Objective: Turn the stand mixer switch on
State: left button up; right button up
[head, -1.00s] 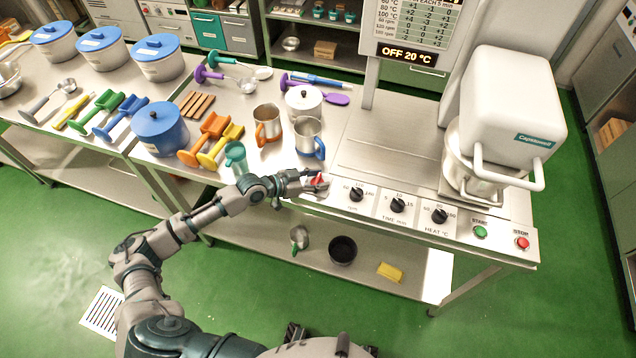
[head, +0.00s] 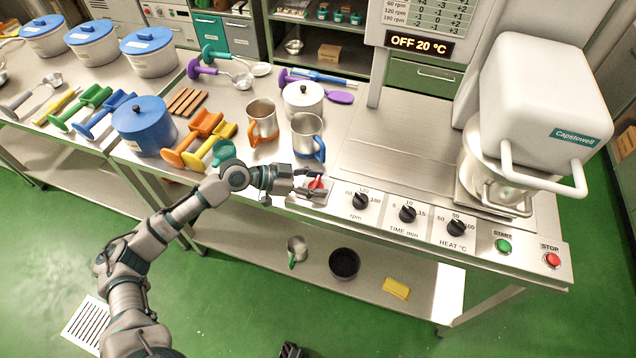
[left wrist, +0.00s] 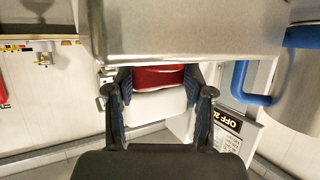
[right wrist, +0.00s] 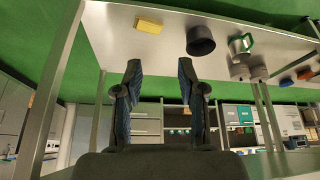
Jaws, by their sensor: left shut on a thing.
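The stand mixer (head: 541,100) stands at the right end of the steel table, with a display (head: 419,43) reading OFF 20 °C. Its red switch (head: 317,183) sits at the left end of the front control panel. My left gripper (head: 312,187) is at this switch, its fingers on either side. In the left wrist view the red switch (left wrist: 158,77) is between the two fingers (left wrist: 160,105), and the gripper is shut on it.
Right of the switch are the rpm knob (head: 360,200), time knob (head: 407,213), heat knob (head: 456,227), green START button (head: 503,246) and red STOP button (head: 552,260). A blue-handled steel mug (head: 307,135) stands just behind my left gripper. The lower shelf holds a dark pot (head: 344,263).

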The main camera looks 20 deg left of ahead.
pick_arm(q)
jog(key=m+g+b, duration=0.1)
jog(key=b, duration=0.2)
jog(key=shift+w+m+h, duration=0.15)
jog(key=shift+m+h, duration=0.15)
jog(key=shift+h, duration=0.1)
jog(key=shift+o, duration=0.2)
jog(key=m+g+b, duration=0.2)
jog(key=m+g, duration=0.1)
jog(key=shift+g+h, duration=0.4)
jog(key=shift+a+r+m+g+b, duration=0.1)
jog(key=shift+r+m+g+b, duration=0.05)
jog(key=shift+m+g+b, duration=0.55)
pick_arm(e)
jog(key=w+a+r+t+y, duration=0.1)
jog(key=w+a+r+t, duration=0.1)
jog(key=w+r+t, duration=0.4)
jog(key=w+a+r+t+y, duration=0.2)
jog(key=w+a+r+t, duration=0.1)
jog(key=w+r+t, duration=0.3)
jog(key=shift+w+a+t, duration=0.35)
jog(key=shift+w+t, duration=0.05)
jog(key=shift+w, duration=0.2)
pick_arm(q)
jog(key=shift+c, duration=0.2)
pick_arm(e)
jog(key=shift+r, duration=0.15)
